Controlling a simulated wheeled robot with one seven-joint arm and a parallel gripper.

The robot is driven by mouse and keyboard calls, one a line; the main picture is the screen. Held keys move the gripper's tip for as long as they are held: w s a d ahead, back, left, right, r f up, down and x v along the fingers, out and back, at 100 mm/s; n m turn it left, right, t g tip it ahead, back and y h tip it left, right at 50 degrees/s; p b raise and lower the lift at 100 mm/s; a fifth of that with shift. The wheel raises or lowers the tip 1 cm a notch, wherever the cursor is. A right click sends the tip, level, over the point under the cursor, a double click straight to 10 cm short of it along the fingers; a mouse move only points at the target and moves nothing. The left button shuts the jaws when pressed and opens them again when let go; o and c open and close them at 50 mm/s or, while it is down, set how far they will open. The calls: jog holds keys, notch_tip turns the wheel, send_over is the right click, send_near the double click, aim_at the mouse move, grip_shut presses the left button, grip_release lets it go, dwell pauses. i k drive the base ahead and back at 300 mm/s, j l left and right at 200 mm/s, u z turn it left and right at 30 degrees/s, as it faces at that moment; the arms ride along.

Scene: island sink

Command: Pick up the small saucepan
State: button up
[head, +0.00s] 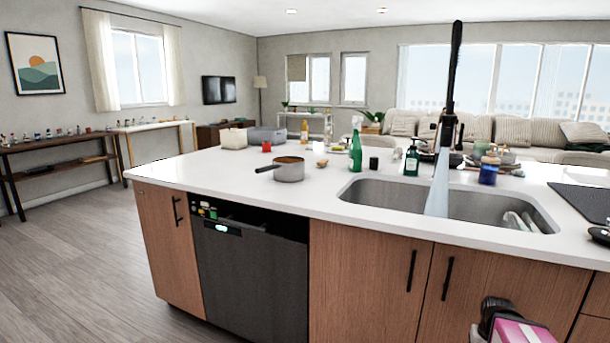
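The small saucepan (289,173) stands upright on the white island countertop (222,177), left of the sink. It is light grey outside with a brownish inside, and its dark handle points left. Its far side is partly hidden by its own rim. A black, pink and white part at the bottom right edge seems to be my arm, low in front of the cabinets and well apart from the saucepan. My gripper's fingers do not show.
The sink (400,197) with a tall black faucet (447,110) is right of the saucepan. A green bottle (355,152), a soap bottle (411,160) and a red cup (266,146) stand nearby. The dishwasher (255,275) below looks slightly open. Counter left of the saucepan is clear.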

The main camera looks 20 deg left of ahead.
aim_at(285, 169)
jog(key=j, duration=1)
jog(key=k+j, duration=0.15)
jog(key=j, duration=0.85)
